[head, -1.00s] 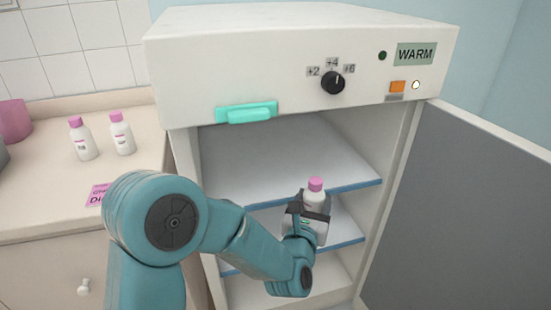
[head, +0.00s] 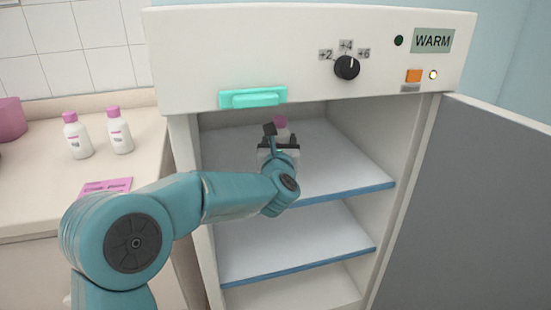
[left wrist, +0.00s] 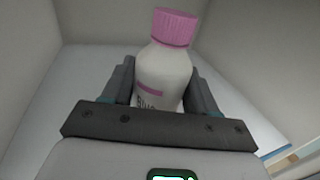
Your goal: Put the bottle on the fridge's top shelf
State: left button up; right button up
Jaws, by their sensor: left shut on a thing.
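The bottle is white with a pink cap. In the head view its cap (head: 280,123) shows above my left gripper (head: 278,142), over the top shelf inside the open fridge (head: 310,30). In the left wrist view the bottle (left wrist: 165,75) stands upright between the jaws, and my left gripper (left wrist: 155,95) is shut on it. The top shelf (head: 340,175) is white with a blue front edge and otherwise looks empty. Whether the bottle's base touches the shelf is hidden behind the gripper. My right gripper is not in view.
The fridge door (head: 475,210) stands open on the right. A lower shelf (head: 290,245) is empty. Two similar bottles (head: 77,137) (head: 119,132) stand on the counter (head: 30,195) at left, near a pink label (head: 105,187). A teal handle (head: 253,97) and a WARM sign (head: 433,41) are on the front panel.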

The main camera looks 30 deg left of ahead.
aim_at(276, 142)
pick_arm(q)
jog(key=shift+w+a+f, duration=0.2)
jog(key=shift+w+a, duration=0.8)
jog(key=shift+a, duration=0.25)
jog(key=shift+f, duration=0.65)
notch_tip(276, 142, down, 5)
jog(key=shift+s+d+r+b, duration=0.1)
jog(key=shift+r+b, duration=0.1)
jog(key=shift+b, duration=0.5)
jog(key=shift+w+f, duration=0.2)
jog(key=shift+f, duration=0.2)
jog(key=shift+r, duration=0.1)
jog(key=shift+f, duration=0.2)
jog(key=o, duration=1.1)
